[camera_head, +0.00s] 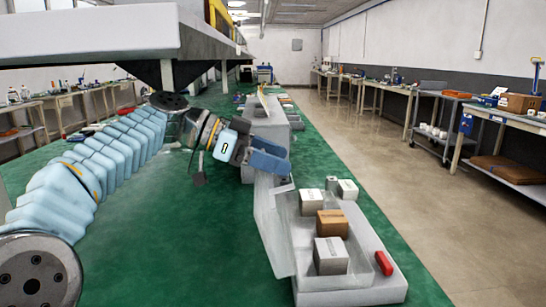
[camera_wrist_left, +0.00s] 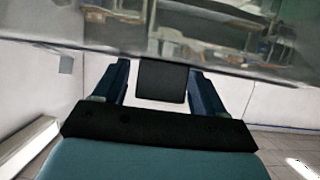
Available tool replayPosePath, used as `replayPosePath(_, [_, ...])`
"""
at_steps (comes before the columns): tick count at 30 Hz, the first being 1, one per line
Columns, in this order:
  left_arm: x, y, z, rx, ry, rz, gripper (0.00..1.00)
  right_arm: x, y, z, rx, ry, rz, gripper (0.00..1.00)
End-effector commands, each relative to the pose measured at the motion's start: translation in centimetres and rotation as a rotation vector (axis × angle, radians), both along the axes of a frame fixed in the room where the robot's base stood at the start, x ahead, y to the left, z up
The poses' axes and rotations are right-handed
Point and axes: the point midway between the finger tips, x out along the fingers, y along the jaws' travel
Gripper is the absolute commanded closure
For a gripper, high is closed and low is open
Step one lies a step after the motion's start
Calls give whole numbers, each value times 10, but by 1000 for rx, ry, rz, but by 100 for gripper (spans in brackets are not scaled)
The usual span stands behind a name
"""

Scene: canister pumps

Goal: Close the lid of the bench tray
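The bench tray (camera_head: 374,288) is a pale grey tray on the green bench, holding several small boxes and a red item. Its lid (camera_head: 268,230) looks like a clear, greyish panel standing open along the tray's left side. My left gripper (camera_head: 283,169) is just above the lid's far top edge; I cannot tell whether it touches. In the left wrist view its blue fingers (camera_wrist_left: 160,72) are apart, with a dark block (camera_wrist_left: 161,82) between them that I cannot identify. A grey see-through surface crosses the top of that view. My right gripper is not in view.
Inside the tray are a brown box (camera_head: 332,223), white boxes (camera_head: 330,255) and a red object (camera_head: 384,263). More grey trays stand farther along the bench. A large grey slab (camera_head: 90,38) hangs over the upper left. The green bench (camera_head: 190,250) is clear left of the tray.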

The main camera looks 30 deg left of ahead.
Motion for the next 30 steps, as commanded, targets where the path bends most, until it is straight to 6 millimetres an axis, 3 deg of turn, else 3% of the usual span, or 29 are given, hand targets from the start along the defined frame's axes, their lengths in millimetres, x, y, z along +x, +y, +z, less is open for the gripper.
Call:
replayPosePath(2, [0,0,0,0,0,0,41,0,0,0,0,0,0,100])
replayPosePath(13, [0,1,0,0,0,1,98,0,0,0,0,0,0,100])
replayPosePath(30, [6,-9,2,-1,-2,1,100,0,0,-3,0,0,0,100])
